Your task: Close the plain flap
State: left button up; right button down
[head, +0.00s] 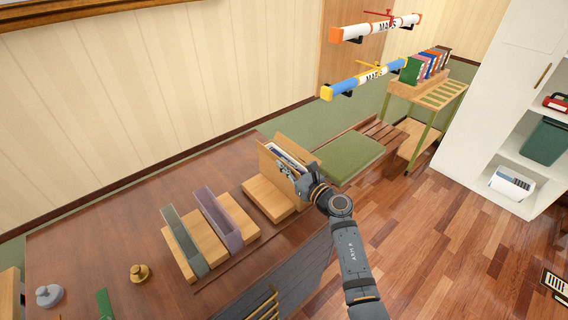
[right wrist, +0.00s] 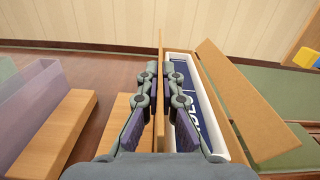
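A plain wooden holder with raised wooden panels stands on the desk in the head view. One upright plain panel (head: 267,158) is on its left; it also shows edge-on in the right wrist view (right wrist: 161,45). Another plain wooden panel (right wrist: 245,105) leans outward on the right. A white case with blue on it (right wrist: 194,90) sits between them. My right gripper (head: 285,171) is at the holder; in the right wrist view its fingers (right wrist: 160,72) are close together, one on each side of the upright panel, seemingly touching it. My left gripper is out of view.
A grey-green panel (head: 183,241) and a purple panel (head: 218,218) stand on wooden blocks to the left. A brass knob (head: 139,273) and a grey knob (head: 48,295) are on the desk (head: 110,230). A green cushioned bench (head: 350,157) lies beyond.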

jog(key=shift+d+m, duration=0.1)
jog(key=shift+m, duration=0.4)
jog(key=c, duration=1.6)
grip_release()
jog(key=shift+o, duration=0.2)
jog(key=v, duration=1.2)
